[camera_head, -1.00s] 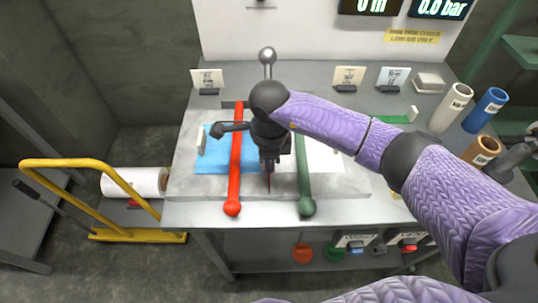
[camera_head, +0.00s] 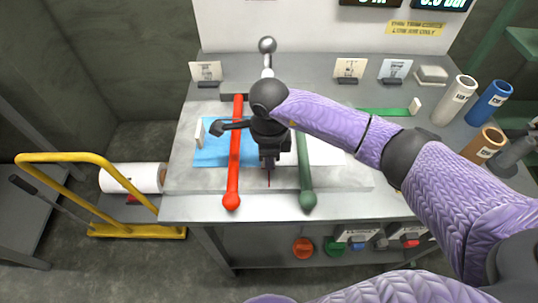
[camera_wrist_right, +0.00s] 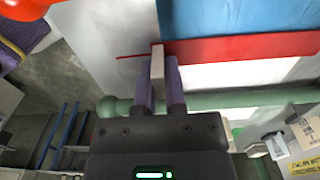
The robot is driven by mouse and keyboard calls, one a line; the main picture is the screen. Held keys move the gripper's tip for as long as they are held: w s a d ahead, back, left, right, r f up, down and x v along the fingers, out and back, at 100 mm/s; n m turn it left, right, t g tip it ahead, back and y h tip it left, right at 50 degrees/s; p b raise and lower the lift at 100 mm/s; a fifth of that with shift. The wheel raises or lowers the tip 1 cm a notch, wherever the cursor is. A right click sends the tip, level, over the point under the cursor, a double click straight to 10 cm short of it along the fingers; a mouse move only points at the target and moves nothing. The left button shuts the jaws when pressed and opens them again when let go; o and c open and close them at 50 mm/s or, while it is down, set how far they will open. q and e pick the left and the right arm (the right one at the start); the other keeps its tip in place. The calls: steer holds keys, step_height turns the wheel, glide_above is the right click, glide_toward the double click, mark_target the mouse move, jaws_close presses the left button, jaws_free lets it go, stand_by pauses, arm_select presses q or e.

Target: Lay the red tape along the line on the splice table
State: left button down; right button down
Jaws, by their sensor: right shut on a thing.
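My right gripper (camera_head: 268,160) is low over the middle of the splice table (camera_head: 345,180), between the red bar (camera_head: 235,155) and the green bar (camera_head: 304,165). In the right wrist view its two fingers (camera_wrist_right: 160,72) are shut on a pale tab (camera_wrist_right: 157,62). The red tape (camera_wrist_right: 245,47) runs right from the tab, across the edge between the blue sheet (camera_wrist_right: 235,15) and the white sheet (camera_wrist_right: 225,75). A thin red line (camera_wrist_right: 132,56) shows on the table left of the tab. The gripper hides most of the tape in the head view. My left gripper is not in view.
A green strip (camera_head: 385,111) with a white tab lies at the back right. White, blue and brown rolls (camera_head: 488,105) stand at the right edge. Small cards (camera_head: 349,69) stand along the back. A yellow cart frame (camera_head: 70,158) with a white roll is at the left.

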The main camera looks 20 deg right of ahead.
steer(key=shift+f, duration=0.15)
steer(key=c, duration=0.6)
jaws_free()
step_height(320, 180, up, 10)
steer(key=shift+r+p, duration=0.1)
steer(key=shift+p, duration=0.75)
